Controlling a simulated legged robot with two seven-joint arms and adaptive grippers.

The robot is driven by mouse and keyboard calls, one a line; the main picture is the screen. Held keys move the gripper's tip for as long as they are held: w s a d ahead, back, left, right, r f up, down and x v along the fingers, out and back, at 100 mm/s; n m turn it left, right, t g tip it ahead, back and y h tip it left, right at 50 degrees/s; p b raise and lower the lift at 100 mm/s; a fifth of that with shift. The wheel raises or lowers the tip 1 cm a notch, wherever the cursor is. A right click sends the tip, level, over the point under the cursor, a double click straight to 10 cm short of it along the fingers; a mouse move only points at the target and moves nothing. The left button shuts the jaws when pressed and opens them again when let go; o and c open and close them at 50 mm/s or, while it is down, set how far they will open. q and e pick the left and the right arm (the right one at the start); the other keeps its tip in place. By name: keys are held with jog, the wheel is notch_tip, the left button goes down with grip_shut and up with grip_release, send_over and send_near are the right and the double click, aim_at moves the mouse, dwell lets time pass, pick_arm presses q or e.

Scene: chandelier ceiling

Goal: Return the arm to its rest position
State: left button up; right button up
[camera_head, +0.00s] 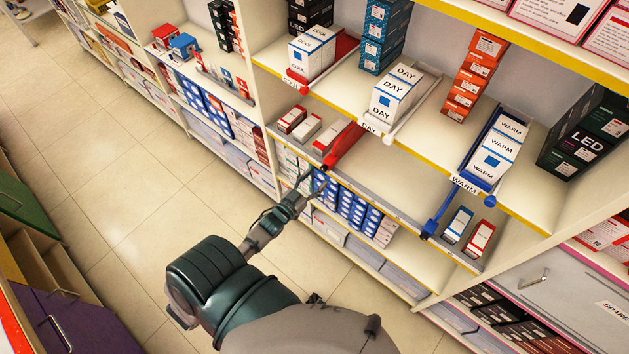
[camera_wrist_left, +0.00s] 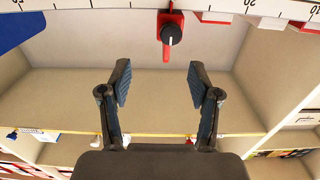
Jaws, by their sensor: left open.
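My left arm comes in from the bottom of the head view. Its left gripper (camera_head: 314,186) is open and empty in front of the shelving, at the lower shelf's edge. In the left wrist view the same gripper (camera_wrist_left: 160,84) shows its two dark fingers spread apart with nothing between them. A red lever (camera_head: 343,148) juts from the shelf just beyond the gripper in the head view. In the left wrist view a red part with a black knob (camera_wrist_left: 171,34) lies past the fingertips, apart from them. My right gripper is not in view.
White shelving carries COOL boxes (camera_head: 311,53), DAY boxes (camera_head: 398,92) and WARM boxes (camera_head: 495,152). A blue lever (camera_head: 436,215) projects at the right. Blue and white boxes (camera_head: 352,208) fill a lower shelf. The tiled floor (camera_head: 130,160) at the left is clear.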

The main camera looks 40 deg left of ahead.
pick_arm(q)
jog(key=s+d+f+g, duration=0.1)
jog(key=s+f+g, duration=0.3)
jog(key=f, duration=0.6)
jog(key=s+d+f+g, duration=0.1)
jog(key=s+f+g, duration=0.1)
jog(key=s+f, duration=0.65)
jog(key=s+d+f+g, duration=0.1)
jog(key=s+f+g, duration=0.15)
jog(key=f, duration=1.05)
jog(key=s+d+f+g, duration=0.2)
jog(key=s+f, duration=0.2)
jog(key=s, duration=0.5)
jog(key=s+d+f+m+g, duration=0.1)
jog(key=s+d+f+g, duration=0.2)
jog(key=s+f, duration=0.2)
jog(key=s+d+f+g, duration=0.2)
jog(key=s+f+g, duration=0.1)
jog(key=s, duration=0.9)
jog(key=shift+s+d+f+m+y, duration=0.2)
jog(key=shift+s+f+m+y, duration=0.15)
jog(key=shift+f, duration=0.55)
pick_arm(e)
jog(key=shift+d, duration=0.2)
